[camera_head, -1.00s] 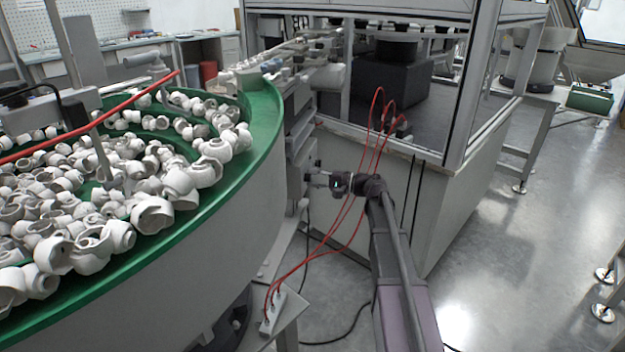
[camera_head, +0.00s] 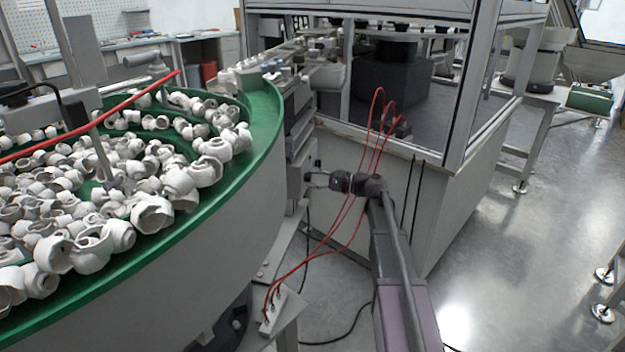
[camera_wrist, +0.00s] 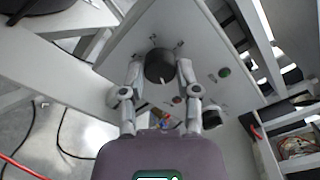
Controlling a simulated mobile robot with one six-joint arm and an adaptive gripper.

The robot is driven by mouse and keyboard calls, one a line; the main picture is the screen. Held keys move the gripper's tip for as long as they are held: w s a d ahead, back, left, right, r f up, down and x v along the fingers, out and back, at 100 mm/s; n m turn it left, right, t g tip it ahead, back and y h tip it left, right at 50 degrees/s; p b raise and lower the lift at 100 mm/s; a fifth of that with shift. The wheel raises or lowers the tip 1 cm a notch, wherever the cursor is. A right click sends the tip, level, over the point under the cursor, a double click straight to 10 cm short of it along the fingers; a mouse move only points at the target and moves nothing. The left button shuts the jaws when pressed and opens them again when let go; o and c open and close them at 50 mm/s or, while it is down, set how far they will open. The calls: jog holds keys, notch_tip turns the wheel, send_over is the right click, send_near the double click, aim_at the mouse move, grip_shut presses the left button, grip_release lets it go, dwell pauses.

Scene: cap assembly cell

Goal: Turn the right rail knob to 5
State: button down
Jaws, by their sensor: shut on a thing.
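The black round knob (camera_wrist: 159,66) sits on a light grey panel (camera_wrist: 133,42) in the wrist view. A short white mark shows on the knob's lower edge, pointing down and slightly right. No numbers are readable around it. My gripper (camera_wrist: 159,72) has one finger on each side of the knob and is shut on it. In the head view, my gripper (camera_head: 312,179) is at the grey box under the rail, right of the green-rimmed bowl. The knob is too small to make out clearly there.
A second knob (camera_wrist: 212,118) and a green button (camera_wrist: 224,72) are on the same panel. Red cables (camera_head: 347,208) hang past my wrist in the head view. The bowl (camera_head: 262,150) full of white parts stands to the left.

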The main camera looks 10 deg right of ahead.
jog(key=shift+s+f, duration=0.15)
jog(key=shift+s, duration=0.05)
jog(key=shift+c, duration=1.7)
grip_release()
jog(key=shift+w, duration=0.1)
jog(key=shift+d, duration=0.15)
jog(key=v, duration=1.1)
jog(key=shift+s+d, duration=0.2)
jog(key=shift+d, duration=0.15)
